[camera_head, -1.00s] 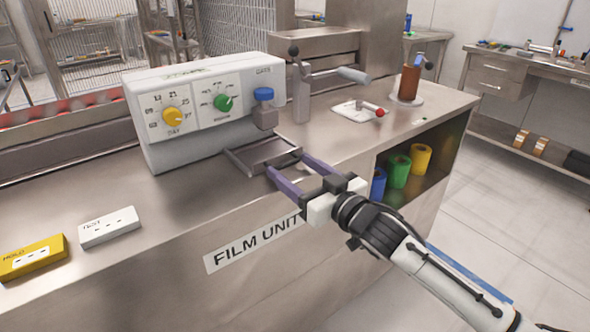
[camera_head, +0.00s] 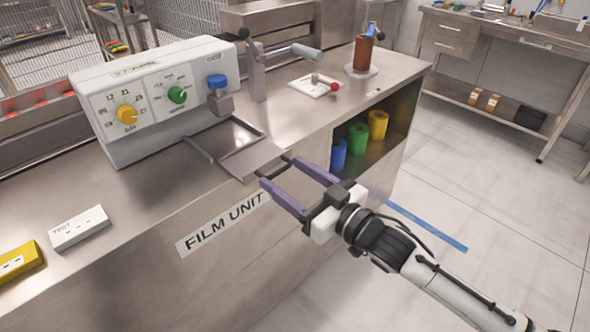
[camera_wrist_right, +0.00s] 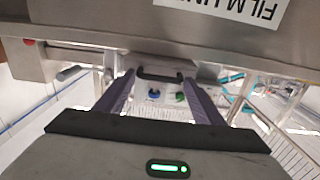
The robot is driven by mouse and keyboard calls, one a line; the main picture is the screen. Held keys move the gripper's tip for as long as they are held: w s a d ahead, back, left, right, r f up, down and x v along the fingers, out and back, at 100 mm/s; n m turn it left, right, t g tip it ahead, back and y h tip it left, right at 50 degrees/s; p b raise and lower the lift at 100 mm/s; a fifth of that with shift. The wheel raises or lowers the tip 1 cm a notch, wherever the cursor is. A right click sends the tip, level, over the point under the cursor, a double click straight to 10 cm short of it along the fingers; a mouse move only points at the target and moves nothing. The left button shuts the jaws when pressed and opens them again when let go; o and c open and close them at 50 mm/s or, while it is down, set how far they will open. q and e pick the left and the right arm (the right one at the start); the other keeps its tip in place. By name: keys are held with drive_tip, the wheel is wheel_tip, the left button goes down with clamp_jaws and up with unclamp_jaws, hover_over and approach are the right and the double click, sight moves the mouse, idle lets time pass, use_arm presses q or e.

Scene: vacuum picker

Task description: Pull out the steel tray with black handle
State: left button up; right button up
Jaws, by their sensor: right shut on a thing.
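The steel tray (camera_head: 252,158) is a flat grey plate drawn partly out of its U-shaped rail frame (camera_head: 200,150) on the counter top, with its front end near the counter's front edge. Its black handle (camera_wrist_right: 160,72) shows in the right wrist view, lying across between the two purple fingers. My right gripper (camera_head: 280,171) is at the tray's front end, its fingers spread to the handle's width and shut on it. The handle is small and partly hidden by the fingers in the head view. My left gripper is not in view.
A white box with a yellow dial (camera_head: 127,114) and a green dial (camera_head: 178,95) stands behind the tray. A lever post (camera_head: 256,75) is to its right. Blue, green and yellow rolls (camera_head: 357,138) sit in the open shelf.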

drive_tip(key=shift+s+a, duration=0.15)
drive_tip(key=shift+a, duration=0.05)
drive_tip(key=o, duration=1.3)
drive_tip(key=shift+c, duration=0.2)
drive_tip(key=shift+d, duration=0.1)
drive_tip(key=v, duration=1)
drive_tip(key=s+d+f+m+g+h, duration=0.1)
drive_tip(key=s+d+f+m+h, duration=0.1)
drive_tip(key=s+f, duration=0.5)
drive_tip(key=s+d+f+m+g+h, duration=0.1)
drive_tip(key=s+d+f+h, duration=0.4)
drive_tip(key=f, duration=0.8)
drive_tip(key=s+d+f+m+g+h, duration=0.2)
drive_tip(key=s+d+f+m+h, duration=0.1)
drive_tip(key=s+f, duration=0.6)
drive_tip(key=shift+d+f+m, duration=0.5)
drive_tip(key=shift+d, duration=0.15)
